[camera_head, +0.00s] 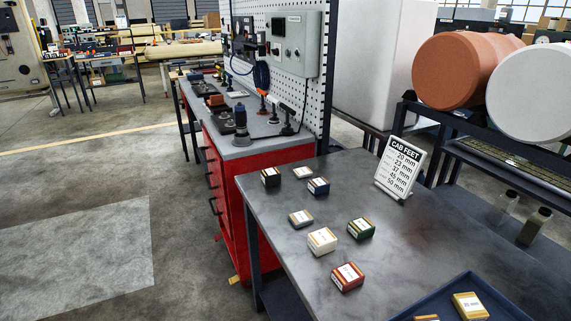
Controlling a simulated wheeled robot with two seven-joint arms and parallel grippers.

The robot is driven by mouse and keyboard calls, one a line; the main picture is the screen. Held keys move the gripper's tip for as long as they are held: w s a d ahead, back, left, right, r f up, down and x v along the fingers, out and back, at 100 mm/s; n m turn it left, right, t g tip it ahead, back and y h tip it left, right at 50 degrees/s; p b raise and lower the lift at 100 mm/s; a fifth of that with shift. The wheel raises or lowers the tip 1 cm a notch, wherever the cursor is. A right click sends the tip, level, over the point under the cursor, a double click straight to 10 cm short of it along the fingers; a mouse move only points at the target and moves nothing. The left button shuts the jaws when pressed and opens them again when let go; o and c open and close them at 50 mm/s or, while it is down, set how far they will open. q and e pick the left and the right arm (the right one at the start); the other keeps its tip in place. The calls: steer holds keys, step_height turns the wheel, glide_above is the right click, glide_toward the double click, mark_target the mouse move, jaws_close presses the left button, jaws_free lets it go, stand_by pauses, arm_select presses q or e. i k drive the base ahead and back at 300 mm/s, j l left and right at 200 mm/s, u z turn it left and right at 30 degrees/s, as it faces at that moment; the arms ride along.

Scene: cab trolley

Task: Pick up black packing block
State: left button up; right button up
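The black packing block (270,177) sits on the grey table near its far left corner, with a pale label on top. A dark blue block (318,187) stands to its right and slightly nearer. A low white-topped block (303,172) lies just beyond, between them. Neither of my grippers is in view.
Grey (301,218), green (361,228), white (322,241) and red (347,277) blocks stand nearer on the table. A blue tray (500,292) at the front holds a yellow block (470,306). A sign (399,166) stands at the back. A red cabinet (240,195) adjoins the left.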

mark_target(271, 177)
steer(key=i+j+z, duration=0.35)
steer(key=j, duration=0.3)
steer(key=i+j+z, duration=0.15)
steer(key=i+j, duration=0.15)
steer(key=i+j+z, duration=0.2)
steer(key=j, duration=0.25)
steer(key=i+j+z, duration=0.15)
steer(key=j, duration=0.2)
steer(key=i+j+z, duration=0.15)
steer(key=j, duration=0.3)
steer(key=j+z, duration=0.2)
steer(key=j, duration=0.2)
